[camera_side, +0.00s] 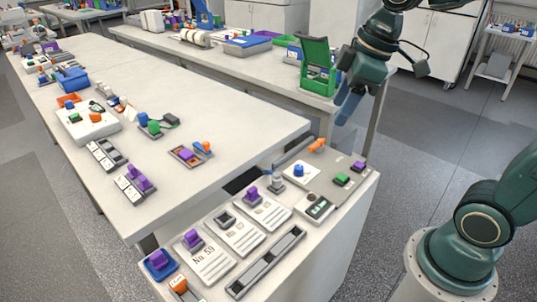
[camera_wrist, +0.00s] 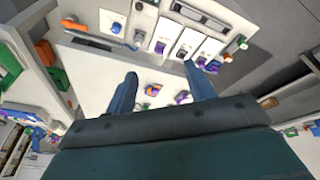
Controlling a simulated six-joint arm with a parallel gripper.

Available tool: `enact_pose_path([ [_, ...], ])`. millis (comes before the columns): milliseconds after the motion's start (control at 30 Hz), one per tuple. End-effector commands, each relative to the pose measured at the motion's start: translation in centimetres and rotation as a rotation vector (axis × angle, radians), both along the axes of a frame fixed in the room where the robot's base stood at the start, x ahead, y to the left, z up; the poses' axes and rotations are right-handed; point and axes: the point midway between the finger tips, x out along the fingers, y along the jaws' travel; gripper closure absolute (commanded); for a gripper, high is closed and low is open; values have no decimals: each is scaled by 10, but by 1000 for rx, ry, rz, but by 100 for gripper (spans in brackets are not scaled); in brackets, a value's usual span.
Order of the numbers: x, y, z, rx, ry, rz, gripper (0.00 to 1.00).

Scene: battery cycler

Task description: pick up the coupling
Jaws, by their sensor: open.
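I cannot tell for sure which part is the coupling; several small parts stand on the near bench (camera_side: 345,205). Among them are a small grey upright part (camera_side: 276,183), a purple part (camera_side: 251,194) on a white card, another purple part (camera_side: 193,239) on a card, and a purple part in a blue tray (camera_side: 160,262). My gripper (camera_side: 346,108) hangs high above the floor, behind and right of this bench, clear of all parts. In the wrist view its two blue fingers (camera_wrist: 160,71) are spread apart with nothing held between them.
A long slotted rail (camera_side: 266,262) and a dark-windowed device (camera_side: 314,207) lie on the near bench. An orange part (camera_side: 317,146) is at its back edge. The large table (camera_side: 220,130) carries more parts. A green open box (camera_side: 317,68) stands near my gripper.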

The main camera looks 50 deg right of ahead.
Motion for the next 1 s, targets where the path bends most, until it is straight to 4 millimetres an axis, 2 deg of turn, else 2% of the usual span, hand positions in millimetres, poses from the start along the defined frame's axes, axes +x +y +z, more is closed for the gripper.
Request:
enact_pose_path([
  [267, 54, -8, -17, -13, 59, 263, 46],
  [567, 106, -22, -48, 0, 97, 552, 46],
  [767, 136, -34, -77, 25, 106, 746, 46],
  [1000, 167, -52, -120, 66, 94, 974, 46],
])
